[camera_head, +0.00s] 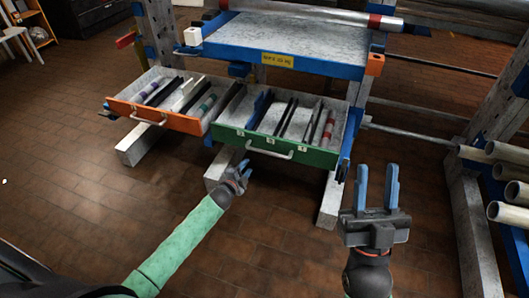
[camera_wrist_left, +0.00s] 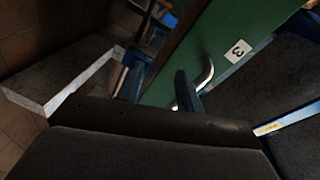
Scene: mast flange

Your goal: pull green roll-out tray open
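The green roll-out tray (camera_head: 310,152) stands out from the rack below the blue shelf, showing dark strips and rods inside. Its pale bar handle (camera_head: 268,152) is on the front panel. My left gripper (camera_head: 243,168) is just in front of the handle's left end. In the left wrist view, its two blue fingers (camera_wrist_left: 158,88) are apart, near the green front panel (camera_wrist_left: 190,50). The handle (camera_wrist_left: 207,74) shows there partly behind the right finger; I cannot tell whether it lies between the fingers. My right gripper (camera_head: 377,187) is open and empty, right of the tray.
An orange-fronted tray (camera_head: 155,115), also pulled out, is left of the green one. Pale beams (camera_head: 330,205) of the rack reach forward along the floor. Pale pipes (camera_head: 508,190) lie in a rack at the right. The brown tiled floor (camera_head: 90,180) at left is clear.

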